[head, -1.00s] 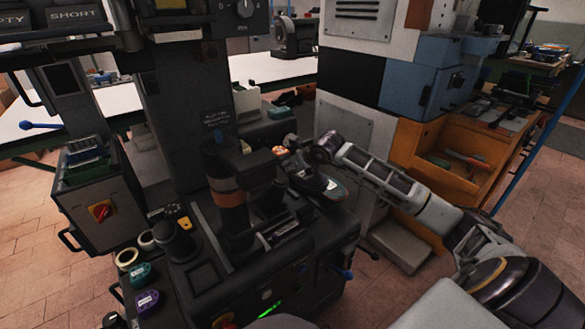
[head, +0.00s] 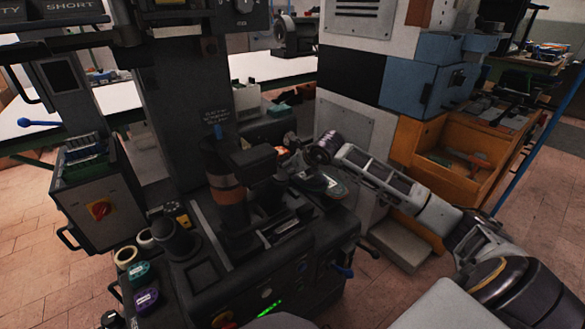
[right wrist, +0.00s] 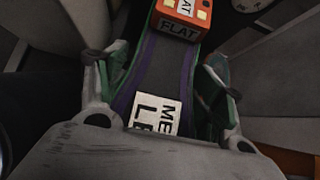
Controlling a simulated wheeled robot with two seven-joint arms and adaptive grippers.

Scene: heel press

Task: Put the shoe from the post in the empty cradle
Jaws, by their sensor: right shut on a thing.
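My right gripper (head: 303,158) is over the right part of the press bed. In the right wrist view its two fingers stand on either side of a dark shoe (right wrist: 168,75) with purple and green edges, and they are shut on it. The shoe carries a white label (right wrist: 157,112), partly cut off. An orange block (right wrist: 183,20) marked FLAT sits at its far end. In the head view the shoe (head: 335,187) shows below my wrist, partly hidden. A dark upright cylinder with a brown band (head: 228,190) stands to the left. I cannot tell the post or the empty cradle clearly.
Dark fittings (head: 283,228) crowd the press bed around the shoe. Tape rolls and coloured pucks (head: 140,272) lie at the left edge. A white and orange cabinet (head: 445,170) stands right, behind my arm.

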